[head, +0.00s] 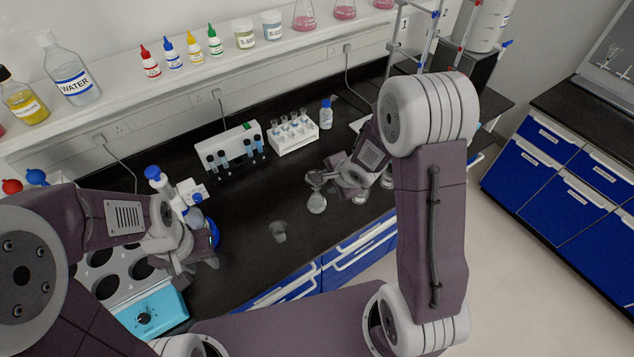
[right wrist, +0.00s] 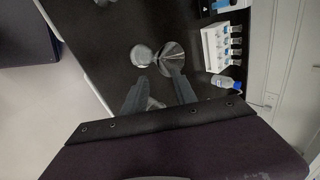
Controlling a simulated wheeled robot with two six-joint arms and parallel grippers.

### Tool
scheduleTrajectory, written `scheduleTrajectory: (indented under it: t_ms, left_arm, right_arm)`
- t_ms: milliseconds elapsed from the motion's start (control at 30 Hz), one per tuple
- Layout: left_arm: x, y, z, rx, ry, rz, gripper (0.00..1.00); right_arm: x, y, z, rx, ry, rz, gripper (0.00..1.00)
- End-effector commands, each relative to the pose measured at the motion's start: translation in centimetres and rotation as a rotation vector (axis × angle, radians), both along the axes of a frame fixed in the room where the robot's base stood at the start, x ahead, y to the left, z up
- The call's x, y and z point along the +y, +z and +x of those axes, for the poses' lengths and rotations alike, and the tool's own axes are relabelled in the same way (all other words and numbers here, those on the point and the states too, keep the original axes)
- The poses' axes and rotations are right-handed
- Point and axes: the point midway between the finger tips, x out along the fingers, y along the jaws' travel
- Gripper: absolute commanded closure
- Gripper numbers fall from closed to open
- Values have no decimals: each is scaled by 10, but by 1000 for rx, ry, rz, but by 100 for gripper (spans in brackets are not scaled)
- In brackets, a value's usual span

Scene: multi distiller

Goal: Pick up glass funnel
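The clear glass funnel (head: 316,177) is on the black bench, just behind a round glass flask (head: 316,203). In the right wrist view the funnel (right wrist: 173,49) shows as a cone next to the flask (right wrist: 142,55). My right gripper (head: 331,178) is open beside the funnel, on its right in the head view. In the right wrist view its fingers (right wrist: 155,76) are apart, one tip near the funnel's lower edge; I cannot tell if it touches. My left gripper (head: 198,270) hangs at the bench's left part, with its fingers apart and empty.
Other glassware (head: 360,196) stands under my right arm. A white tube rack (head: 293,138) and a pipette stand (head: 230,150) are behind. A small beaker (head: 279,231) is near the front edge. A blue-capped bottle (head: 326,115) stands by the rack. The bench between is clear.

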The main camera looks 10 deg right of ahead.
Motion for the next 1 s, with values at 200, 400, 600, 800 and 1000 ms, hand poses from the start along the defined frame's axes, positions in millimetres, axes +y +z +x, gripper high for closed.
scheduleTrajectory:
  t_ms: [200,400,600,800,1000]
  left_arm:
    - [0,-17,0,0,0,0,64]
    - [0,-22,0,0,0,0,64]
    - [0,-29,0,0,0,0,64]
    - [0,-29,0,0,0,0,64]
    - [0,-29,0,0,0,0,64]
  right_arm:
    - [5,-31,16,2,2,-1,67]
    - [8,-45,25,3,2,-1,67]
    - [13,-71,43,2,1,-1,67]
    - [14,-73,46,1,0,-2,67]
    - [14,-73,46,2,0,-2,100]
